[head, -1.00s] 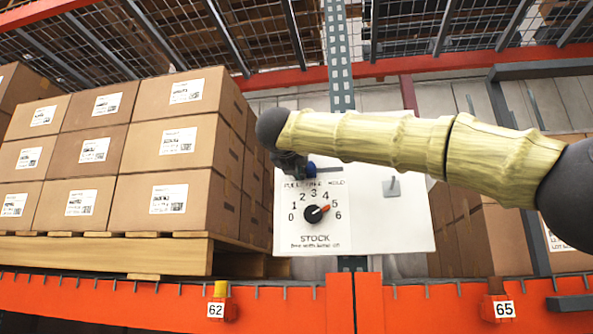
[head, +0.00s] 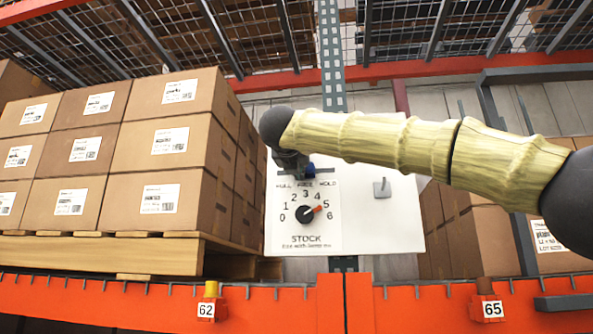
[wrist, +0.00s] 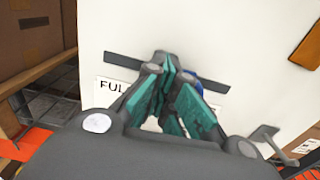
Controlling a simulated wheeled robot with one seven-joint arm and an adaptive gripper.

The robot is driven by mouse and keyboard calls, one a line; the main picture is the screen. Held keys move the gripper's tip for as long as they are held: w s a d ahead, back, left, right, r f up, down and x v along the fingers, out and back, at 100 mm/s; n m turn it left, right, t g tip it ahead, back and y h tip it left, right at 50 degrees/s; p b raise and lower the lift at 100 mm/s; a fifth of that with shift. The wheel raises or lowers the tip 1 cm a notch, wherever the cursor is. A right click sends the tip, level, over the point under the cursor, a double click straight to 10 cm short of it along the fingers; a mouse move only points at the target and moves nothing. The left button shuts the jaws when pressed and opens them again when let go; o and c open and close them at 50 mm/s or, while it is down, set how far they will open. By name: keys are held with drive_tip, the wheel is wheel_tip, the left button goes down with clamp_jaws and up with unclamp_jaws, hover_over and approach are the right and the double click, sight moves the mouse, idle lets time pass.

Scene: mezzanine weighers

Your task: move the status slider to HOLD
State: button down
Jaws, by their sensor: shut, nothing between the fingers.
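The status slider's blue knob (head: 310,169) sits on a dark slot near the top of a white panel (head: 385,228). The printed words below it read FULL at left and HOLD (head: 328,184) at right, with a middle word hard to read. The knob is near the middle word, slightly to its right. My gripper (wrist: 172,75) is shut and empty, just left of the knob, overlapping the slot. In the wrist view the blue knob (wrist: 197,85) shows partly behind the right finger. Contact looks likely but is not clear.
A grey hook (head: 382,188) sticks out to the right. Stacked cartons (head: 165,145) stand left, and an orange beam (head: 120,296) runs below.

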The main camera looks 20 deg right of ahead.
sight(312, 166)
drive_tip(key=shift+s+d+b, duration=0.35)
drive_tip(key=shift+s+d, duration=0.2)
drive_tip(key=shift+d, duration=0.25)
drive_tip(key=shift+s+d+b, duration=0.35)
drive_tip(key=shift+s+d, duration=0.2)
drive_tip(key=shift+d, duration=0.25)
drive_tip(key=shift+w+a, duration=0.4)
drive_tip(key=shift+a, duration=0.1)
drive_tip(key=shift+a, duration=0.15)
drive_tip(key=b+v, duration=0.5)
drive_tip(key=v, duration=0.5)
idle(1.1)
idle(0.5)
